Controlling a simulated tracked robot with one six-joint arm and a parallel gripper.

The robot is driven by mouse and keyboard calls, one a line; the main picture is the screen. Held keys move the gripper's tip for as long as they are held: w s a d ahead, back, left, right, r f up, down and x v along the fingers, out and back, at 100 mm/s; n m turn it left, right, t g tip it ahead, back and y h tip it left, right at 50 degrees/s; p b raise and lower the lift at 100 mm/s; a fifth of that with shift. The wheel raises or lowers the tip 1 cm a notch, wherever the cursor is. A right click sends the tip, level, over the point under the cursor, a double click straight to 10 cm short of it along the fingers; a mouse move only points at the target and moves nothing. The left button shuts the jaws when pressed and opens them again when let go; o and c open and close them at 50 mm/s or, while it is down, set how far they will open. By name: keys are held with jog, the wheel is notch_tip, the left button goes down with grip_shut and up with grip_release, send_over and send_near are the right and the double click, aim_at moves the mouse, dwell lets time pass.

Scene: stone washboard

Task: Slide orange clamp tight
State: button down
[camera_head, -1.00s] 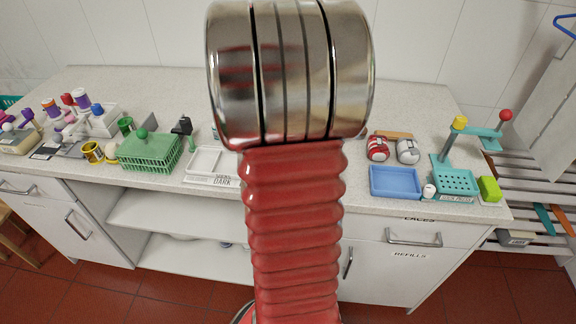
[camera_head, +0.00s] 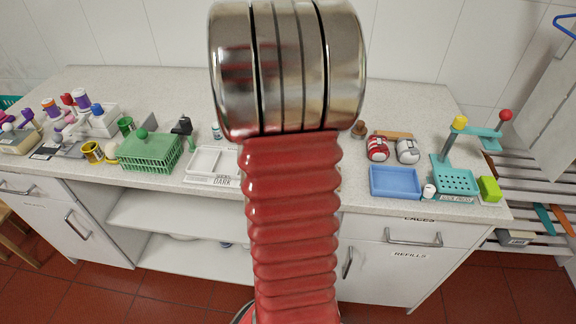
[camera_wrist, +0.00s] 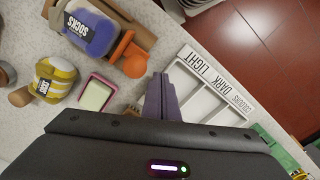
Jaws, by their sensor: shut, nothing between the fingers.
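The orange clamp (camera_wrist: 124,52) shows in the wrist view, with a rounded orange end, at the end of a wooden holder (camera_wrist: 134,22). In the holder lies a blue bundle (camera_wrist: 90,32) with a SOCKS label. My gripper (camera_wrist: 161,80) has its purple-grey fingers together, empty, just right of and below the clamp's rounded end. A small gap seems to separate them; I cannot tell whether they touch. In the head view my arm hides the clamp and the gripper.
A white divided tray (camera_wrist: 205,100) labelled LIGHT, DARK, COLOURS lies close right of the fingers. A yellow striped bundle (camera_wrist: 55,80) and a pink-rimmed pad (camera_wrist: 97,94) lie to the left. A blue tray (camera_head: 395,182) and teal press (camera_head: 455,181) stand at the counter's right.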

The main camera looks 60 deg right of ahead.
jog(key=shift+f, duration=0.2)
jog(key=shift+s+d, duration=0.35)
jog(key=shift+s, duration=0.5)
jog(key=shift+s+d, duration=0.3)
jog(key=shift+s, duration=0.5)
dwell(0.4)
notch_tip(320, 180, up, 7)
jog(key=w, duration=0.2)
jog(key=shift+a, duration=0.35)
dwell(0.6)
dwell(0.6)
